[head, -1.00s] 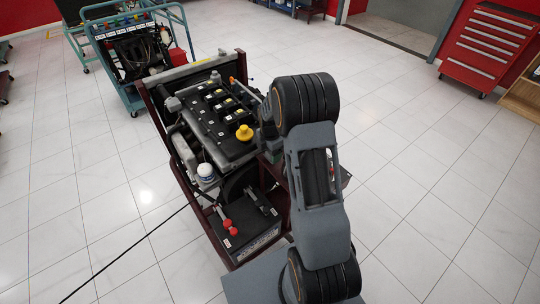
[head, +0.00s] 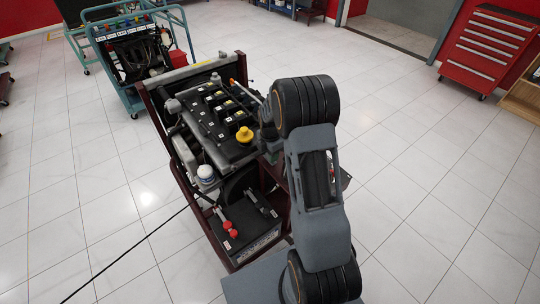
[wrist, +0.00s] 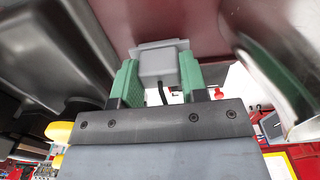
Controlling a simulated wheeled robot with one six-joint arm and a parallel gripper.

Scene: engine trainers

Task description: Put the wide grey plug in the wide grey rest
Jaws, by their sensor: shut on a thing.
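In the wrist view my gripper (wrist: 160,84) has green fingers closed on both sides of a grey plug (wrist: 158,66). The plug has a wide flange at its far end and a dark cable or stem below it. The flange is close to a dark red panel (wrist: 185,22); I cannot tell whether they touch. In the head view my own arm hides the gripper and the plug. I cannot make out the wide grey rest in either view.
The engine trainer (head: 215,120) stands in a dark red frame with a yellow cap (head: 244,135) on top and a black battery (head: 245,225) low at its front. A shiny metal part (wrist: 280,60) is close on the right in the wrist view.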

